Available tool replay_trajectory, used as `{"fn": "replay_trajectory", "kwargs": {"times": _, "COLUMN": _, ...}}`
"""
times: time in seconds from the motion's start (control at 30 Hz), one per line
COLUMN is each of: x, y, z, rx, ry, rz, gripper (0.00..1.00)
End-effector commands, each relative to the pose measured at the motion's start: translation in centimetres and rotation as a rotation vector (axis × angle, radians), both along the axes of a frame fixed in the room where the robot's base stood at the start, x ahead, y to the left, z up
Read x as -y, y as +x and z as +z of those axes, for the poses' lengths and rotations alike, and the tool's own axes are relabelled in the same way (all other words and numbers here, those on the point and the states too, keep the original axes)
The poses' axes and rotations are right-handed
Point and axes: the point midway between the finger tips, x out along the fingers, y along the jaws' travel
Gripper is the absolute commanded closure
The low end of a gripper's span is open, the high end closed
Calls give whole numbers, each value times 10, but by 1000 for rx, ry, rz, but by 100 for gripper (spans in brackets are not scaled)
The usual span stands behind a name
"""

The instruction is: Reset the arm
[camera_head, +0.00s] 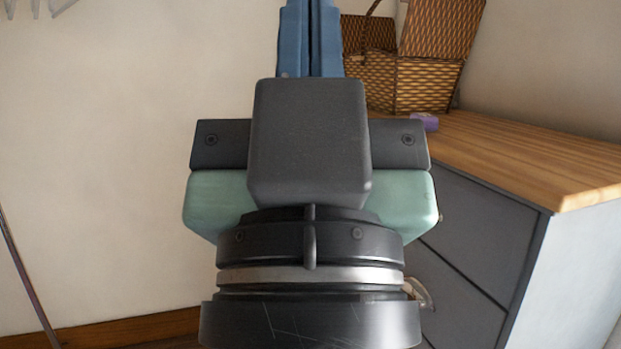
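My gripper (312,22) is in the upper middle of the head view, beyond its dark grey and pale green body. Its blue fingers point up in the picture and lie side by side with only a thin dark line between them. They look shut, and I see nothing held. The top edge of the picture cuts off the finger ends. My wrist and gripper body fill the middle and hide what is behind them.
A wicker basket (422,84) with its lid raised stands on the wooden top (520,150) of a grey drawer cabinet (470,230) at right. A small purple object (425,122) lies in front of the basket. A plain wall (110,170) fills the left.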

Motion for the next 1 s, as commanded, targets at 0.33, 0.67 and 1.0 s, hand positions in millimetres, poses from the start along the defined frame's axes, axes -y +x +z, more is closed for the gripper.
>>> {"fn": "replay_trajectory", "kwargs": {"times": 0.33, "x": 0, "y": 0, "z": 114, "rx": 0, "ry": -1, "rz": 1, "gripper": 100}}
{"fn": "replay_trajectory", "kwargs": {"times": 0.67, "x": 0, "y": 0, "z": 140, "rx": -1, "ry": -1, "rz": 1, "gripper": 100}}
{"fn": "replay_trajectory", "kwargs": {"times": 1.0, "x": 0, "y": 0, "z": 140, "rx": -1, "ry": -1, "rz": 1, "gripper": 100}}
